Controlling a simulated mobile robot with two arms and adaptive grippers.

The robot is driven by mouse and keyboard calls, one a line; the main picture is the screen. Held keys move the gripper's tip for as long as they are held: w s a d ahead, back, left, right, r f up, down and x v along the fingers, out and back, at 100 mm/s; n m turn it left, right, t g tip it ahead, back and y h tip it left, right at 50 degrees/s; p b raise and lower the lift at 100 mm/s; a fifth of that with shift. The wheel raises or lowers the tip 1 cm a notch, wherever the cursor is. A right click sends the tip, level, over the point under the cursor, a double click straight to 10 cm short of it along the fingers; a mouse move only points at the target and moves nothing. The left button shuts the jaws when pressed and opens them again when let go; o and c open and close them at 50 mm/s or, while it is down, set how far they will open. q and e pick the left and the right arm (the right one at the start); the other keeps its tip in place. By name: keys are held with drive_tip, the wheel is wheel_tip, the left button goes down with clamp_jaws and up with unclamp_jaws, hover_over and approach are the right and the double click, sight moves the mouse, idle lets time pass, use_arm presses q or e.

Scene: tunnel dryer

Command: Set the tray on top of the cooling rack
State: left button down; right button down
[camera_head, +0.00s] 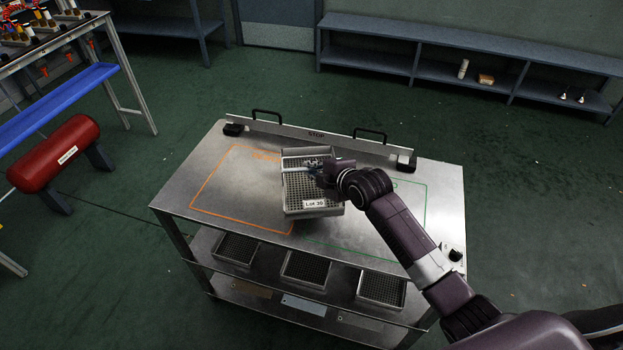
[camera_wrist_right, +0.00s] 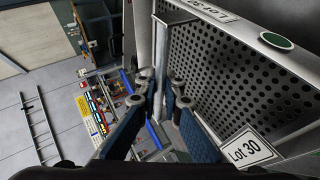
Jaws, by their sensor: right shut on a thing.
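The tray (camera_head: 298,190) is a shallow metal one with a perforated floor and a "Lot 30" label, over the middle of the steel stand's top (camera_head: 225,185). My right gripper (camera_head: 314,168) is shut on the tray's upright metal strip or handle. In the right wrist view its fingers (camera_wrist_right: 152,95) pinch that strip beside the tray's perforated floor (camera_wrist_right: 230,80). I cannot tell whether the tray touches the top. The stand may be the cooling rack; no label confirms it. My left gripper is out of view.
Orange (camera_head: 207,187) and green (camera_head: 425,215) outlines mark the top's left and right. A back rail (camera_head: 290,131) reads "STOP". Several trays sit on the lower shelf (camera_head: 268,270). A red cylinder (camera_head: 55,155) and blue bench (camera_head: 60,105) stand left.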

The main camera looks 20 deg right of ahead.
sight(306, 177)
drive_tip(key=shift+f, duration=2)
drive_tip(key=c, duration=2.5)
unclamp_jaws()
drive_tip(key=shift+f, duration=0.1)
drive_tip(key=shift+c, duration=0.2)
drive_tip(key=o, duration=0.5)
drive_tip(key=shift+c, duration=0.2)
drive_tip(key=shift+s, duration=0.15)
drive_tip(key=v, duration=1.2)
